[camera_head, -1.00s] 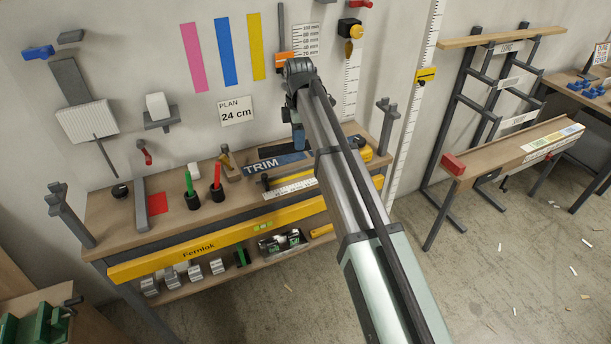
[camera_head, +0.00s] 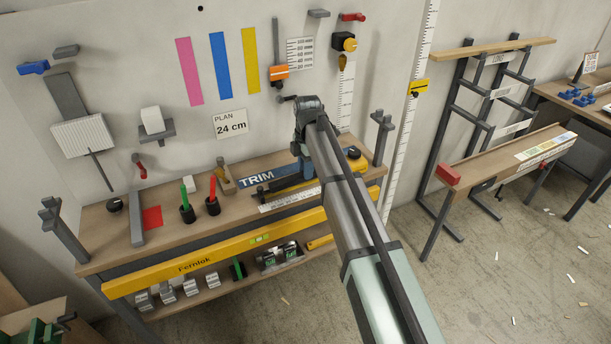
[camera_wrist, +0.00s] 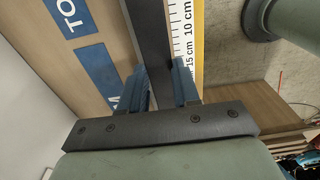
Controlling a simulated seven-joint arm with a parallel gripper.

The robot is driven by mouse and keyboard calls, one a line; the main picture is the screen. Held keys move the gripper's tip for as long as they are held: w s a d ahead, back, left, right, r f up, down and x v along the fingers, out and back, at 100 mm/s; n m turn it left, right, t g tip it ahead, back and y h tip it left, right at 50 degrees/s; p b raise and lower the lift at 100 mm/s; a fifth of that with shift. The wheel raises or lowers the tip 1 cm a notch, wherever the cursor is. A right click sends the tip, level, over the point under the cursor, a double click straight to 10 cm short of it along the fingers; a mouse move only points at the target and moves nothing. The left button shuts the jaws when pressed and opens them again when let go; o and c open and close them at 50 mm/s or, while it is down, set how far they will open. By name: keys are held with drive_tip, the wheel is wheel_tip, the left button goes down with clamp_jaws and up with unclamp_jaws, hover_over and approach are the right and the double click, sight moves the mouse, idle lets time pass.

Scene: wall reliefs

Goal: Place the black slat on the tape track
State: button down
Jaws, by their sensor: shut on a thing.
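The black slat (camera_wrist: 152,35) is between the blue fingers of my gripper (camera_wrist: 161,85) in the wrist view, and they are shut on it. In the head view my gripper (camera_head: 307,168) is over the right part of the workbench, and the slat (camera_head: 288,185) shows as a dark bar in front of the blue TRIM strip. A white centimetre scale with a yellow edge (camera_wrist: 188,25), apparently the tape track, runs alongside the slat in the wrist view. It shows in the head view (camera_head: 290,200) near the bench's front edge. I cannot tell whether the slat touches it.
The workbench (camera_head: 180,238) also carries green and red markers in black cups (camera_head: 187,213), a grey bar and a red square (camera_head: 152,217). A yellow level (camera_head: 200,262) lies along its front. Grey posts stand at both ends. A rack (camera_head: 475,110) stands to the right.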

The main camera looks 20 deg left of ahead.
wheel_tip(320, 180, down, 3)
drive_tip(key=shift+f, duration=0.15)
drive_tip(key=c, duration=0.8)
unclamp_jaws()
wheel_tip(320, 180, up, 12)
drive_tip(key=shift+w, duration=0.2)
drive_tip(key=shift+d, duration=0.15)
